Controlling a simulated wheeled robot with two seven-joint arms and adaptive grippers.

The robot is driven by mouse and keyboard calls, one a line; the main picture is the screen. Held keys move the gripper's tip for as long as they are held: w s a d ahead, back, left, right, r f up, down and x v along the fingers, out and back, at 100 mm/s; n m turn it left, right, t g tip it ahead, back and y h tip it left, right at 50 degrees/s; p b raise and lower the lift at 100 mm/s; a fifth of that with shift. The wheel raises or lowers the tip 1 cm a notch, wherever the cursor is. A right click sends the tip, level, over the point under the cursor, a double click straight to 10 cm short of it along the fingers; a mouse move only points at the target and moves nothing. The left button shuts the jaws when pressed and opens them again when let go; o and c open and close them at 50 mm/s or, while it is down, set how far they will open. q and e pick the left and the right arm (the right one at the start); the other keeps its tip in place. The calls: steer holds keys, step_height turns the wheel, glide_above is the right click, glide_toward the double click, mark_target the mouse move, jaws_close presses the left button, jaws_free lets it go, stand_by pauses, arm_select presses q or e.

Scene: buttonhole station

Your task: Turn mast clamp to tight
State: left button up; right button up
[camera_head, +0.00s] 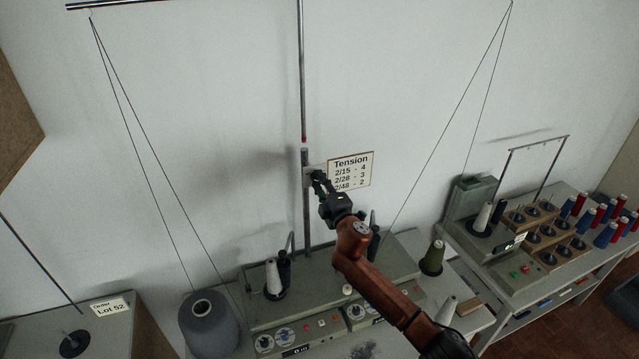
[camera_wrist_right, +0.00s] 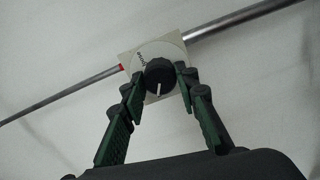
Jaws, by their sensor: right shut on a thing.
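The mast clamp is a black ribbed knob (camera_wrist_right: 159,76) with a white pointer line, set on a pale square plate (camera_wrist_right: 177,49). In the head view the plate (camera_head: 308,176) sits on the upright mast (camera_head: 306,222), left of the tension card. My right gripper (camera_wrist_right: 160,80) has its two green-padded fingers on either side of the knob and is shut on it. In the head view my right gripper (camera_head: 320,180) hides most of the knob. My left gripper is in neither view.
A tension card (camera_head: 351,170) is right of the clamp. Below stands a grey machine (camera_head: 325,301) with dials and thread cones. A big grey cone (camera_head: 208,326) is at lower left. A table of coloured spools (camera_head: 590,215) is at right. Thin threads slant down both sides.

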stand_by(0.3)
steer(key=o, duration=1.1)
steer(key=shift+o, duration=0.2)
steer(key=v, duration=1.2)
steer(key=shift+f, duration=0.1)
